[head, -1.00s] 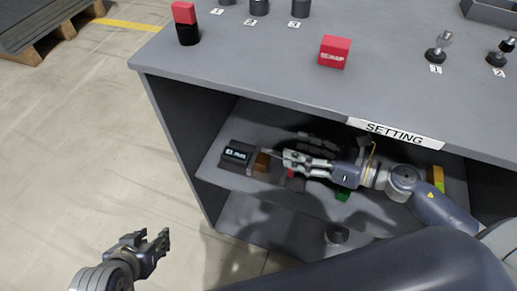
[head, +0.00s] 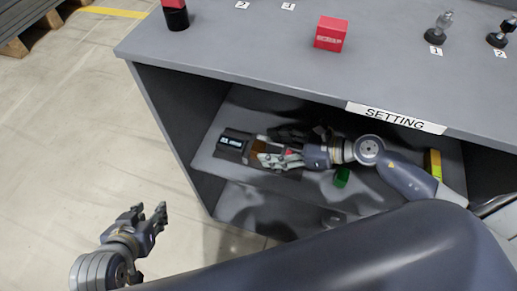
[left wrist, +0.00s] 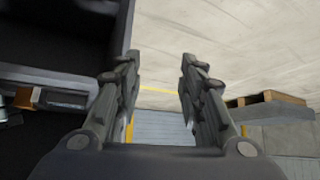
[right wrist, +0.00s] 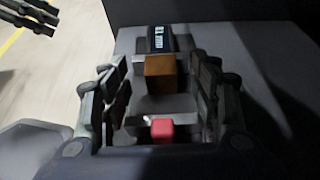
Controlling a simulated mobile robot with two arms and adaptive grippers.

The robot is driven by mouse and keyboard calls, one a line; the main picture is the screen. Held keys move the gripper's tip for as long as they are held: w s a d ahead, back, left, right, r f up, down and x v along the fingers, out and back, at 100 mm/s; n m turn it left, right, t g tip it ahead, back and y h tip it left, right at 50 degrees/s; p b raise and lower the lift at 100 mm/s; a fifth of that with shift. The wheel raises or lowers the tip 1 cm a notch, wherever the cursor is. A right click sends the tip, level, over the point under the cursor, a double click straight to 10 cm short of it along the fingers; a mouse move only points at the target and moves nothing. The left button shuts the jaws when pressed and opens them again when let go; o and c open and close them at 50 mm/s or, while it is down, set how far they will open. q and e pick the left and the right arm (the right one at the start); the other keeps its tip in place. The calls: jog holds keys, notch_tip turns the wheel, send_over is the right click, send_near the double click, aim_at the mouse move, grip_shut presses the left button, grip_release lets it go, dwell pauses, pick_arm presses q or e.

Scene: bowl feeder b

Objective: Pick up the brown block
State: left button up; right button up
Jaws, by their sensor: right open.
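The brown block (right wrist: 160,73) sits on the scale's plate in the right wrist view, in front of the black display. In the head view the brown block (head: 258,146) is partly hidden by my right gripper (head: 268,152). My right gripper in its wrist view (right wrist: 150,90) is open, with its fingers on either side of the space before the block. The brown block also shows small in the left wrist view (left wrist: 29,97). My left gripper (head: 151,214) is open and empty over the floor, left of the cabinet.
The scale's display (head: 232,141) is on the shelf (head: 208,163). A red block (right wrist: 162,130) lies between my right fingers, nearer the palm. A green block (head: 341,177) and a yellow block (head: 434,163) are to the right. The tabletop (head: 230,50) overhangs the shelf.

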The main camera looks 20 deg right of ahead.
aim_at(259, 147)
jog(key=x, duration=0.2)
jog(key=shift+w+a, duration=0.3)
pick_arm(q)
jog(key=shift+w+d+r+t, duration=0.25)
jog(key=shift+w+r+t, duration=0.25)
jog(key=shift+w, duration=0.3)
pick_arm(e)
jog(key=shift+w+a+f, duration=0.2)
jog(key=shift+a+f, duration=0.05)
jog(key=shift+a, duration=0.1)
jog(key=c, duration=1.3)
jog(key=shift+c, duration=0.2)
jog(key=shift+r, duration=0.1)
